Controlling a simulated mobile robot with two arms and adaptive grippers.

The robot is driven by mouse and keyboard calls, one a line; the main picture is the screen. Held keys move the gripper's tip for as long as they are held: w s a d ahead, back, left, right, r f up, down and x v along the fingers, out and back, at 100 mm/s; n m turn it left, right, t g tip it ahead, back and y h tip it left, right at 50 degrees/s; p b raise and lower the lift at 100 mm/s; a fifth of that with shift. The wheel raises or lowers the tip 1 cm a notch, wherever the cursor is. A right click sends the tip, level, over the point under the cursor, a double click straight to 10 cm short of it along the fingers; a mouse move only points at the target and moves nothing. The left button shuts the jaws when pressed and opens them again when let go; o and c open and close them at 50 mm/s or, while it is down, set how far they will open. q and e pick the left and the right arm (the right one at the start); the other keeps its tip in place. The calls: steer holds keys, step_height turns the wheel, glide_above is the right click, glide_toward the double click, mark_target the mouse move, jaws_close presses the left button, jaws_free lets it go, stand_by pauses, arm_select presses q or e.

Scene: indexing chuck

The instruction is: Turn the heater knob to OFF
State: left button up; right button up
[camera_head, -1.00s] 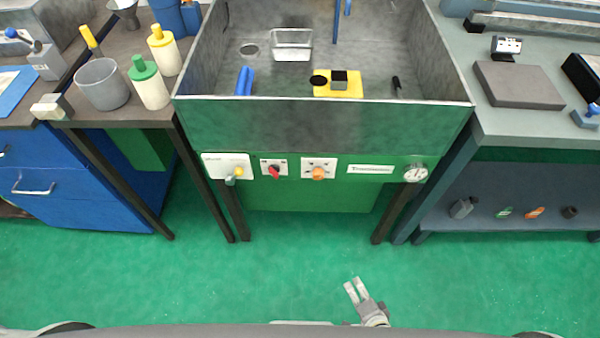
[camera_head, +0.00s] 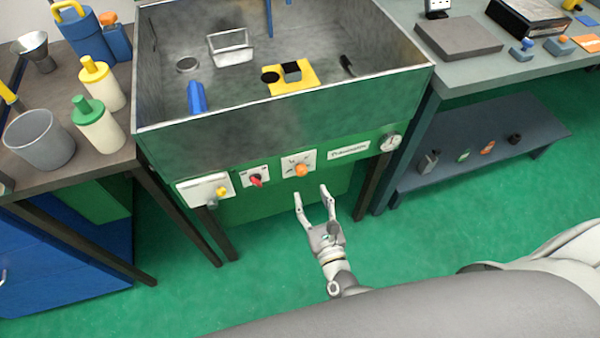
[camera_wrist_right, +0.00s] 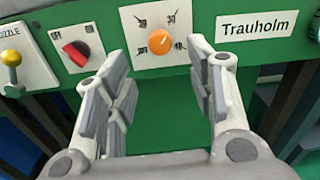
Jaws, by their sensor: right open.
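An orange round knob (camera_head: 301,170) sits on a white plate with several marks around it, on the green front panel of the bench. It also shows in the right wrist view (camera_wrist_right: 160,41), where the mark labels are too blurred to read. A red knob (camera_head: 256,181) sits on a smaller white plate to its left; it shows in the right wrist view (camera_wrist_right: 76,53) too. I cannot read which plate is the heater's. My right gripper (camera_head: 311,191) is open and empty, in front of and below the orange knob, apart from it. My left gripper is not in view.
A yellow-knobbed valve (camera_head: 221,191) is left of the red knob. A Trauholm label (camera_wrist_right: 254,25) and a round gauge (camera_head: 391,142) are to the right. The metal basin (camera_head: 290,117) rises above the panel. Dark bench legs flank the panel; green floor lies clear in front.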

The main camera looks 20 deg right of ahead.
mark_target(302, 174)
steer(key=w, duration=0.7)
steer(key=shift+w+p, duration=0.15)
steer(key=shift+p, duration=0.15)
steer(key=shift+w, duration=0.55)
steer(key=shift+c, duration=0.7)
steer(key=c, duration=0.9)
